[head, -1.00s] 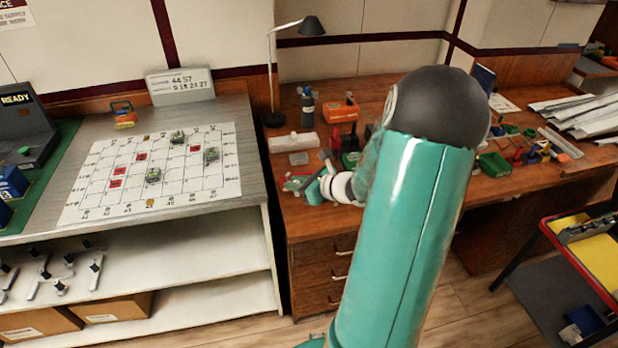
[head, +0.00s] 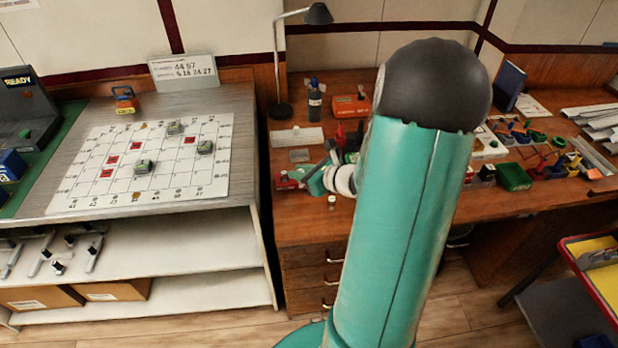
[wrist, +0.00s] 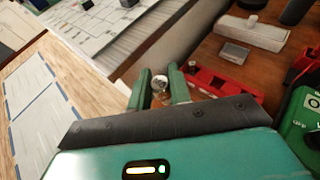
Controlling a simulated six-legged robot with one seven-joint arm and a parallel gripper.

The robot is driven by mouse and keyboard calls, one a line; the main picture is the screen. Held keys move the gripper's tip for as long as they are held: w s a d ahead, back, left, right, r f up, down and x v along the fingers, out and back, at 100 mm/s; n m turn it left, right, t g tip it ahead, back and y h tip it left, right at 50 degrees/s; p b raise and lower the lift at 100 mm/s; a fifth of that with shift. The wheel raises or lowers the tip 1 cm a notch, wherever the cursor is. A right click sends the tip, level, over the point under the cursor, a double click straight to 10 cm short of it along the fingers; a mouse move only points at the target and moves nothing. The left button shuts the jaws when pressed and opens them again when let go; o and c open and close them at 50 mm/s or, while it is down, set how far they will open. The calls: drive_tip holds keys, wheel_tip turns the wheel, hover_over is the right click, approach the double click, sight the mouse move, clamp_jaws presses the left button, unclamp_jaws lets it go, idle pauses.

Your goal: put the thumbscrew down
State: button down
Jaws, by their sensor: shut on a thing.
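My gripper (wrist: 161,88) is shut on the thumbscrew (wrist: 159,83), a small silvery round piece with a brass-coloured part below it, between two green fingers in the wrist view. Its lower end is partly hidden, and I cannot tell whether it touches the surface below. In the head view my gripper (head: 312,182) is over the left front of the wooden desk (head: 305,228), close beside a red tool (head: 287,180). The thumbscrew cannot be made out there.
A small pale cylinder (head: 331,202) stands near the desk's front edge. A white block (head: 297,137) and grey box (head: 299,155) lie behind my gripper. A lamp (head: 281,110) and bottle (head: 314,98) stand further back.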

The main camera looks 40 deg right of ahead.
drive_tip(key=shift+a+r, duration=0.15)
drive_tip(key=shift+a, duration=0.1)
drive_tip(key=shift+w+d, duration=0.1)
drive_tip(key=shift+w, duration=0.1)
drive_tip(key=w+d+f, duration=0.5)
drive_tip(key=d+f, duration=0.1)
drive_tip(key=w+d+f, duration=0.3)
drive_tip(key=shift+w+d+f, duration=0.25)
drive_tip(key=shift+w+d, duration=0.05)
drive_tip(key=shift+d, duration=0.05)
drive_tip(key=shift+w+d+f, duration=0.1)
drive_tip(key=shift+d+f, duration=0.05)
drive_tip(key=shift+f, duration=1.6)
drive_tip(key=shift+f, duration=0.15)
drive_tip(key=c, duration=1.3)
unclamp_jaws()
